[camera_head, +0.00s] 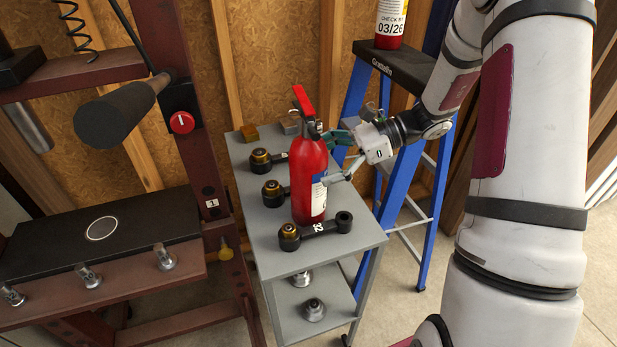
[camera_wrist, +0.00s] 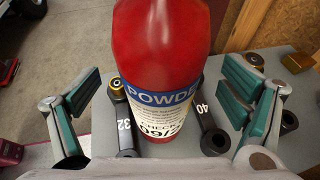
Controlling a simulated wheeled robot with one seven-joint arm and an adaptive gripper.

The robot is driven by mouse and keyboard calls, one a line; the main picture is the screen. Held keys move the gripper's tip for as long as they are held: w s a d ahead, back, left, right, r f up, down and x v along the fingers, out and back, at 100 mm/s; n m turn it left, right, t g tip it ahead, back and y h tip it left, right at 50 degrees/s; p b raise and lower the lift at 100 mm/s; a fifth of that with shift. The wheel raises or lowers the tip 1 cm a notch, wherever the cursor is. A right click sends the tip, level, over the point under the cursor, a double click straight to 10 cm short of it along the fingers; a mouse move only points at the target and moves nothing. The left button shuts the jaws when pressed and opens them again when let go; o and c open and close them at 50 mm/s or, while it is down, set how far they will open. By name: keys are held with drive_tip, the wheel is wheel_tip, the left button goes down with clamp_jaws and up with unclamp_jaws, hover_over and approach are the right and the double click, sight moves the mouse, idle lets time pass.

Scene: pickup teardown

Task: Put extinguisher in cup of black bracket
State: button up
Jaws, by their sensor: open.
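A red extinguisher (camera_head: 309,180) with a blue and white label stands upright on a grey table. In the wrist view the extinguisher (camera_wrist: 162,45) fills the middle, its label partly reading "POWDE" and "CHECK". My gripper (camera_head: 328,157) is open at its right side, with fingers toward the body. In the wrist view the teal fingers stand apart, left and right of the extinguisher, with gaps showing. A second red extinguisher (camera_head: 391,22), marked "CHECK BY 03/26", stands on the ladder top, its upper part cut off. I cannot make out a black bracket with a cup.
The grey table (camera_head: 352,248) holds several black tools with brass ends close around the extinguisher, one marked 32 (camera_head: 318,228). A blue stepladder (camera_head: 360,88) stands behind right. A dark red press frame (camera_head: 207,165) stands left.

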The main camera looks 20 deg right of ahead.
sight(308, 167)
drive_tip(key=x, duration=0.3)
drive_tip(key=shift+w+a+f, duration=0.1)
drive_tip(key=shift+a+f, duration=0.05)
drive_tip(key=shift+a, duration=0.15)
drive_tip(key=shift+c, duration=0.6)
drive_tip(key=c, duration=1.8)
drive_tip(key=shift+c, duration=0.7)
